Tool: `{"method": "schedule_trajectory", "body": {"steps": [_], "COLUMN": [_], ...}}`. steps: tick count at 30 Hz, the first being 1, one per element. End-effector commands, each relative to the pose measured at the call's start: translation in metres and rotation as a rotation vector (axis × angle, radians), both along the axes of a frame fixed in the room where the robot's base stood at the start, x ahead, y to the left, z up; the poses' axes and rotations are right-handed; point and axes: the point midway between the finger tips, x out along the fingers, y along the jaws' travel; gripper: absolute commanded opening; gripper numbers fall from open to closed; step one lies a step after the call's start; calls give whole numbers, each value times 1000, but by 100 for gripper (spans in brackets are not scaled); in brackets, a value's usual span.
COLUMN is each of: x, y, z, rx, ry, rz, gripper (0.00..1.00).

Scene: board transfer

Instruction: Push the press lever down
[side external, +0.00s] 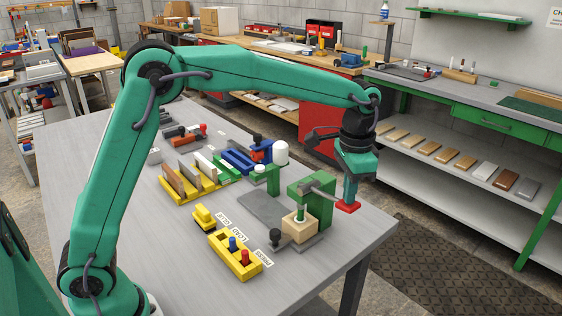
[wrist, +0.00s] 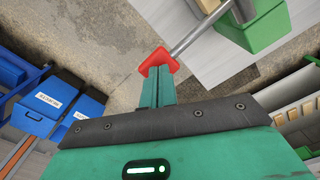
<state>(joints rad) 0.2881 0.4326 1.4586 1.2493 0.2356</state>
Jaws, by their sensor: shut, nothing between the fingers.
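The green press (side external: 311,194) stands near the right end of the table, and part of it shows at the top of the wrist view (wrist: 262,25). Its grey lever (side external: 318,190) slopes slightly down toward the right and ends in a red handle (side external: 348,207). In the wrist view the red handle (wrist: 158,60) lies right at my fingertips. My gripper (side external: 349,200) is shut and empty, pointing down over the handle. It looks close to or touching the handle's top; exact contact is unclear. A tan block (side external: 300,227) with a green pin sits under the press.
A black knob (side external: 275,236) stands left of the block. A yellow holder (side external: 235,256) with blue and red pegs lies at the front. Yellow racks with boards (side external: 189,186) and a blue vise (side external: 241,158) stand farther back. The table edge lies just right of the press.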

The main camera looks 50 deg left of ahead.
Motion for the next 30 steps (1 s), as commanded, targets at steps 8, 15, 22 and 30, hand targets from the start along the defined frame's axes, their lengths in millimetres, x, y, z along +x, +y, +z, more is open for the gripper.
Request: {"method": "schedule_trajectory", "body": {"steps": [8,15,22,30], "x": [-1,-1,-1,-1], "y": [0,1,0,0], "z": [-11,-19,-27,-37], "rx": [1,1,1,1], "ry": [3,4,4,4], "rz": [0,1,1,0], "gripper": [0,0,0,0]}}
